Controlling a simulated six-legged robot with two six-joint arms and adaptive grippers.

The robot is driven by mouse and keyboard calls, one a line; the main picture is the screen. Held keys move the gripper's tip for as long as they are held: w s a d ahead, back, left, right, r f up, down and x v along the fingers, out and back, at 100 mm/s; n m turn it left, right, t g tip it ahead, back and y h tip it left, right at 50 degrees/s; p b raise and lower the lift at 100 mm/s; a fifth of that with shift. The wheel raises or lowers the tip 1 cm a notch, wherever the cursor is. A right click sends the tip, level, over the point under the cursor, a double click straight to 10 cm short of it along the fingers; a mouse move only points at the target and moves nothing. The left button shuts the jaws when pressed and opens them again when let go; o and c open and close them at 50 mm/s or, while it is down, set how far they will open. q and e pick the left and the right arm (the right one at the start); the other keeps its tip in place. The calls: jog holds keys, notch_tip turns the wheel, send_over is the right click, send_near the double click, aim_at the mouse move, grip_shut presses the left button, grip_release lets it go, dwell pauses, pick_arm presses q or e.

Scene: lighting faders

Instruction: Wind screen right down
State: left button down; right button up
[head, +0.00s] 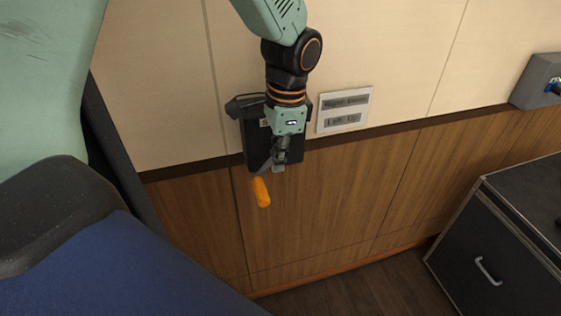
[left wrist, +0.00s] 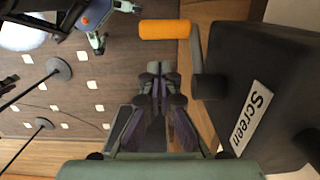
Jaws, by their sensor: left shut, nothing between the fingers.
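A black crank box (head: 256,148) is mounted on the wall. My left arm and gripper cover part of it in the head view. It also shows in the left wrist view (left wrist: 285,75) with a "Screen" label (left wrist: 251,118). Its crank arm ends in an orange handle (head: 261,192), which hangs low, below the box. In the left wrist view the handle (left wrist: 165,29) lies beyond my fingertips, and the grey crank arm (left wrist: 203,60) is to their right. My left gripper (head: 278,168) is shut and empty, close to the handle but apart from it.
A sign (head: 343,110) with two lines, seemingly "Right: Down" and "Left: Up", is on the wall right of the box. A black case (head: 500,235) stands at lower right and a grey wall box (head: 537,82) farther right. Stand bases (left wrist: 59,68) are on the floor.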

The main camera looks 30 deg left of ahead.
pick_arm(q)
notch_tip(320, 180, down, 8)
jog(key=a, duration=0.1)
jog(key=shift+s+f, duration=0.15)
jog(key=shift+s, duration=0.1)
jog(key=shift+s+a+r+g+y+p, duration=0.1)
jog(key=shift+s+r+g+y+p, duration=0.15)
jog(key=shift+g+p, duration=0.2)
